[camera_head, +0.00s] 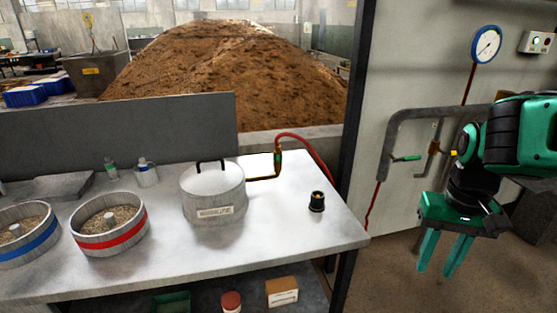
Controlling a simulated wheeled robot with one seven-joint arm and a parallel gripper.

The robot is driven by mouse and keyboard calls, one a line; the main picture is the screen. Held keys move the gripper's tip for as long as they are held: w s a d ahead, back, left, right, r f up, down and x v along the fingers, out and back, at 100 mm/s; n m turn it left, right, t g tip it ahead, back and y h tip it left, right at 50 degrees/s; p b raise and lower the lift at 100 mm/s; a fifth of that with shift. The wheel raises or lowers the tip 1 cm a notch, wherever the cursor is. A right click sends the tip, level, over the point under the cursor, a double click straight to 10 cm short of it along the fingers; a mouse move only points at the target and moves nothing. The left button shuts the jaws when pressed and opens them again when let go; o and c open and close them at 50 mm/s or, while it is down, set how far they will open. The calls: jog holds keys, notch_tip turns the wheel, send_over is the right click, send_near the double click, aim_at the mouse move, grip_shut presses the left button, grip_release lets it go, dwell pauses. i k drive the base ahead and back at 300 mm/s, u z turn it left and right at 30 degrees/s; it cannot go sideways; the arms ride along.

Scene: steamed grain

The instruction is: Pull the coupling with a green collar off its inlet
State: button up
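The coupling with a green collar (278,156) stands upright on the end of a thin brass-coloured inlet pipe (262,178). The pipe comes out of the right side of a lidded metal pot (214,195) on the table. A red hose (305,142) leaves the top of the coupling, arches right and drops behind the table's edge. My gripper (434,270) hangs at the right of the view, beyond the table's right edge and well away from the coupling. Its two green fingers point down, apart, with nothing between them.
A short black fitting (317,201) stands on the white table (280,238), right of the pot. Two round grain pans, one red-banded (108,240) and one blue-banded (38,252), stand at left. A dark post (358,110) rises between the table and my arm.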

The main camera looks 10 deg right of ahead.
aim_at(277, 152)
jog(key=u, duration=0.05)
jog(key=i, duration=1)
jog(key=z, duration=0.05)
